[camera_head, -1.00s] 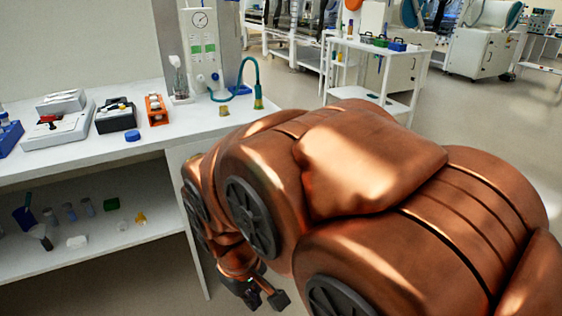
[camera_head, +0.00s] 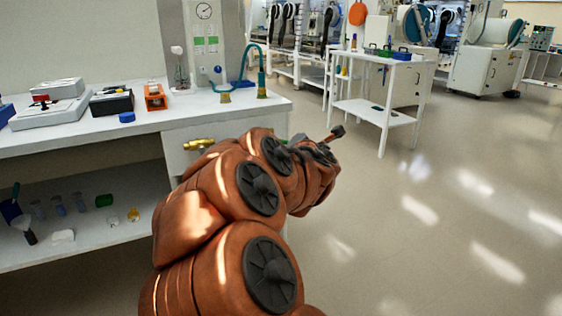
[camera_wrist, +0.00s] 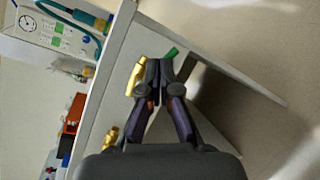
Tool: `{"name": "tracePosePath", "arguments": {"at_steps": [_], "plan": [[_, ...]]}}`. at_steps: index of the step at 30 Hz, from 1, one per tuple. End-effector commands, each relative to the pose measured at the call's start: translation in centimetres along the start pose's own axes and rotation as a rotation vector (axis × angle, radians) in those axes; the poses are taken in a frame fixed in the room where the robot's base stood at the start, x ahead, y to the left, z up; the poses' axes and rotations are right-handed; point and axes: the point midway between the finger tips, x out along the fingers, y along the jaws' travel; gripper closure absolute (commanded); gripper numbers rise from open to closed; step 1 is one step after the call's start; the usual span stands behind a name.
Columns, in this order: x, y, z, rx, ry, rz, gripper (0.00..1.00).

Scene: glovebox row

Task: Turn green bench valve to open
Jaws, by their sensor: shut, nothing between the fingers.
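In the wrist view, the green bench valve shows as a green lever (camera_wrist: 171,53) just beyond my fingertips, with a brass body (camera_wrist: 136,76) to their left on the white bench front. Part of the valve is hidden behind the fingers, and I cannot tell whether they touch it. In the head view, my arm hides most of this valve. My gripper (camera_wrist: 153,66) is shut and empty, pointing toward the bench front. In the head view, my gripper (camera_head: 337,132) is at the bench's right end, partly hidden by my arm.
Another brass valve (camera_head: 198,144) sits on the bench front to the left, and also shows in the wrist view (camera_wrist: 110,138). The bench top (camera_head: 190,112) carries instruments and a teal hose (camera_head: 262,70). A white cart (camera_head: 372,103) stands behind right; the floor between is open.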

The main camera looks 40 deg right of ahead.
Motion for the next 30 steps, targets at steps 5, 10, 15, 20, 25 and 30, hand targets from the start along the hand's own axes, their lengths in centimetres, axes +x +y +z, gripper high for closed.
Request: {"name": "tracePosePath", "arguments": {"at_steps": [5,10,15,20,25,30], "plan": [[1.9,-2.6,-1.7,-0.298,0.084,0.136,1.00],[2.6,-4.9,-4.1,-0.509,0.177,0.249,1.00],[2.5,-6.4,-5.7,-0.619,0.238,0.323,1.00],[2.5,-6.7,-6.4,-0.650,0.259,0.351,1.00],[3.8,-6.5,-7.0,-0.650,0.260,0.351,1.00],[6.0,-6.0,-7.9,-0.649,0.261,0.352,1.00]]}}
